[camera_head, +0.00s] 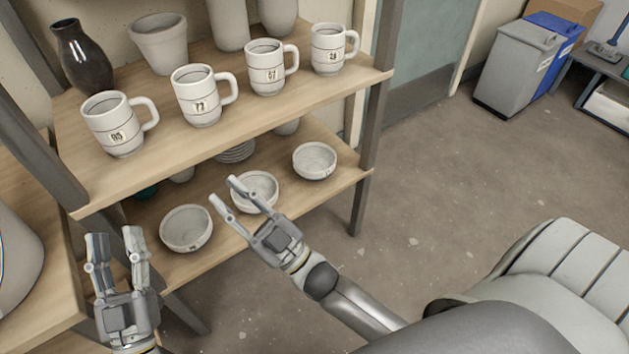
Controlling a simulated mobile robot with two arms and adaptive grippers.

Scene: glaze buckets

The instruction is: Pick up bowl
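Three speckled off-white bowls stand in a row on the lower wooden shelf: a left bowl (186,229), a middle bowl (262,183) and a right bowl (315,160). My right gripper (223,193) is open, its fingers pointing up and left, at the front of the middle bowl. Its fingers partly cover that bowl; whether they touch it I cannot tell. My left gripper (116,238) is open and empty, fingers pointing up, in front of the shelf and left of the left bowl.
Several numbered mugs (203,97) line the upper shelf (230,122), with a dark vase (80,56) and a pot (160,43) behind. Stacked plates (236,151) sit behind the bowls. A shelf post (364,155) stands right.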

